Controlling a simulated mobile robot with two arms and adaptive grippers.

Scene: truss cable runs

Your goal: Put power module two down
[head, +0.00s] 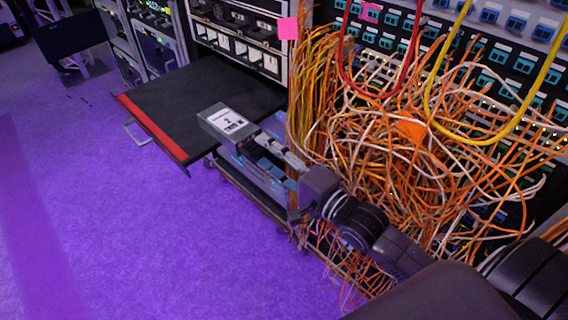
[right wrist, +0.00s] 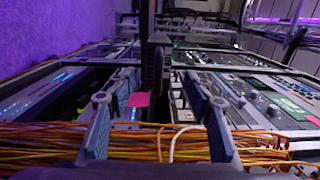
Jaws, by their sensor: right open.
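Power module two (head: 222,119) is a grey box with a white label reading "2" on its upper face. In the head view it is at the near right part of a black pull-out shelf (head: 190,85) with a red front edge. My right gripper (head: 249,150) is just to the right of and below the module, with its fingers apart. Whether a fingertip touches the module cannot be told. In the right wrist view the two fingers of my right gripper (right wrist: 160,112) stand wide apart with nothing clearly held between them. My left gripper is not in view.
A dense tangle of orange and white cables (head: 390,150) hangs right beside my right arm. Racks with devices (head: 240,40) stand behind the shelf. A pink note (head: 288,28) is on the rack. The purple floor (head: 150,230) at the lower left is clear.

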